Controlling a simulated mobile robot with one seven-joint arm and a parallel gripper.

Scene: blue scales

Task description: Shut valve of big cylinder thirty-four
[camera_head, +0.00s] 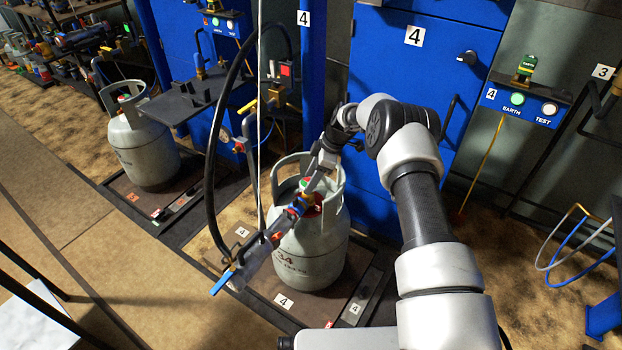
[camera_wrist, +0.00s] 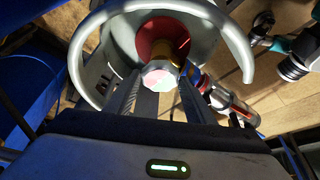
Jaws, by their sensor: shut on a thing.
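The big cylinder thirty-four (camera_head: 310,258) is grey, with "34" on its side, and stands upright on the scale with the number 4 labels. Its collar ring also shows in the wrist view (camera_wrist: 247,55). Inside the collar is a red part with a brass stem, topped by the pale faceted valve knob (camera_wrist: 160,76). My gripper (camera_wrist: 158,92) reaches in at the collar, its two fingers on either side of the knob and shut on it. In the head view my gripper (camera_head: 322,170) is at the collar top, and the knob is mostly hidden by the fingers and hose fitting.
A filling hose fitting with a blue lever (camera_head: 222,282) runs beside the cylinder's left front. A second grey cylinder (camera_head: 145,150) stands on another scale at left. Blue cabinets (camera_head: 400,120) and an earth/test box (camera_head: 520,104) stand behind.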

